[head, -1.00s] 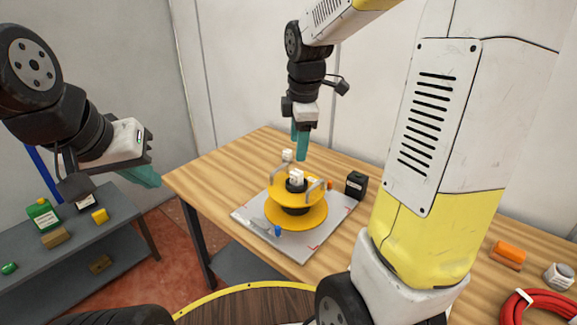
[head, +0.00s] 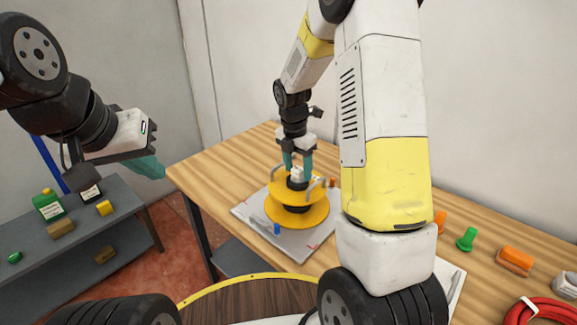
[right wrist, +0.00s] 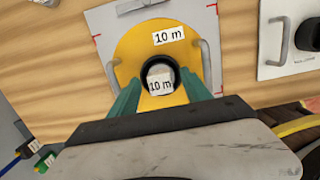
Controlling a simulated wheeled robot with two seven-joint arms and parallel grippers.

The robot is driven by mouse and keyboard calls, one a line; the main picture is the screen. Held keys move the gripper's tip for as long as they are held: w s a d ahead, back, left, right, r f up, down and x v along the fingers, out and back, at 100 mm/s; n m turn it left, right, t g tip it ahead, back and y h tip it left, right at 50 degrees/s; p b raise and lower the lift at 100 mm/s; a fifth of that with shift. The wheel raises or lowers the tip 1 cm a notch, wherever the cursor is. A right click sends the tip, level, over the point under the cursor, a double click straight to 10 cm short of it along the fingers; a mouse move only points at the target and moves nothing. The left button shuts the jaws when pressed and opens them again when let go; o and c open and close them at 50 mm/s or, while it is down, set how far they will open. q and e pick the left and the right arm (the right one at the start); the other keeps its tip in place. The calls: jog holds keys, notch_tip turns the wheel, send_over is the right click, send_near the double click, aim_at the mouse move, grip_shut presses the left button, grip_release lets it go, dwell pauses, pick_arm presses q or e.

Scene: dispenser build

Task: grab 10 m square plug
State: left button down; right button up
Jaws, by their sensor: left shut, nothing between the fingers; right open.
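The white plug (right wrist: 158,76) with a "10 m" label sits in the black central hub of the yellow dispenser (right wrist: 135,55), which carries its own "10 m" label. In the head view the yellow dispenser (head: 284,212) stands on a grey plate, and the plug (head: 297,174) shows as a small white patch between the fingers. My right gripper (head: 298,162) is open and low over the hub. In the right wrist view its teal fingers (right wrist: 160,92) are on either side of the plug, with no clear contact. My left gripper (head: 150,166) is shut and empty, away from the table.
Grey handles (right wrist: 206,65) rise at the dispenser's sides. A second plate (right wrist: 270,66) with a black round part lies to its right. An orange block (head: 515,259), a green piece (head: 467,239) and red cable (head: 545,312) lie at right. A grey shelf (head: 128,212) stands left.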

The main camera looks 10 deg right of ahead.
jog(key=shift+f, duration=0.35)
grip_shut()
jog(key=shift+r, duration=0.15)
